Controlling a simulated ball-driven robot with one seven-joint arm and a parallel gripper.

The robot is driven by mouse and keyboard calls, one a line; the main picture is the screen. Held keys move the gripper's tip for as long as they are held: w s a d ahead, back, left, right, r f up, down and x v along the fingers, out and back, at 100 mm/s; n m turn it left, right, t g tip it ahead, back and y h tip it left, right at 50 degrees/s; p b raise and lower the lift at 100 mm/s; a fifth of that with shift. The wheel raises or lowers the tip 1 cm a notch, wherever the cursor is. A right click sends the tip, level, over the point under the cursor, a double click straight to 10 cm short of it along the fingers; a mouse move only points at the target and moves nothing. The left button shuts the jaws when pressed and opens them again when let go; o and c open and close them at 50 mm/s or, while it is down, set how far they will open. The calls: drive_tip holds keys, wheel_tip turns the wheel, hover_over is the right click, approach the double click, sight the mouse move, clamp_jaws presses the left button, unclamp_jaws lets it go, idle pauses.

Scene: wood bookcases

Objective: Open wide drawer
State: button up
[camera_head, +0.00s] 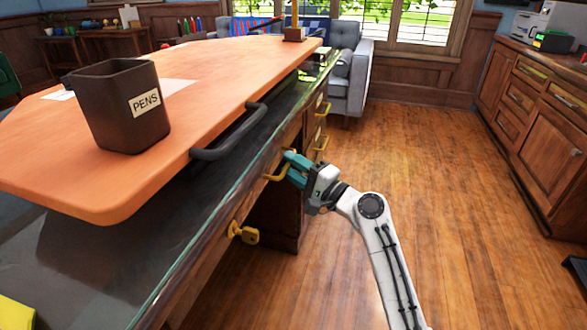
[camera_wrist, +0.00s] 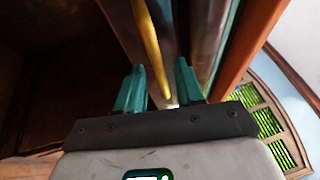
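A wide wooden desk drawer with a brass bar handle (camera_head: 274,177) sits under the glass-edged desktop, at the middle of the head view. The drawer looks closed, though its front is seen at a steep angle. My gripper (camera_head: 290,163), with teal fingers, is at the far end of this handle. In the wrist view the handle (camera_wrist: 151,45) runs down toward the gap between my two fingertips (camera_wrist: 160,78). The fingers are apart, with visible space between them. Whether either finger touches the handle cannot be told.
More brass handles (camera_head: 321,125) lie farther along. A raised wooden board (camera_head: 200,75) with a dark handle and a pen cup (camera_head: 122,105) overhangs the desk. The wood floor (camera_head: 400,150) right is clear.

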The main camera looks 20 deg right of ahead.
clamp_jaws()
drive_tip(key=shift+f, duration=0.1)
idle(1.3)
